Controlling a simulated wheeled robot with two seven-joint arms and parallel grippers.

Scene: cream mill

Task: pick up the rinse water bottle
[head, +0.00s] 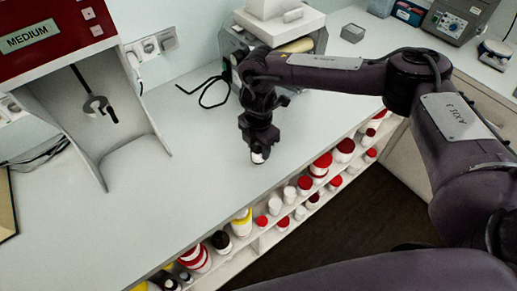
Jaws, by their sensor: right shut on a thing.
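My left gripper is not in view.
A red-topped unit marked MEDIUM (40,40) stands at the left. A white-topped machine (234,47) with a black cable stands behind my gripper. Several jars with red, yellow or black lids line the shelf (262,243) below the bench edge. The bench's middle (170,190) is clear.

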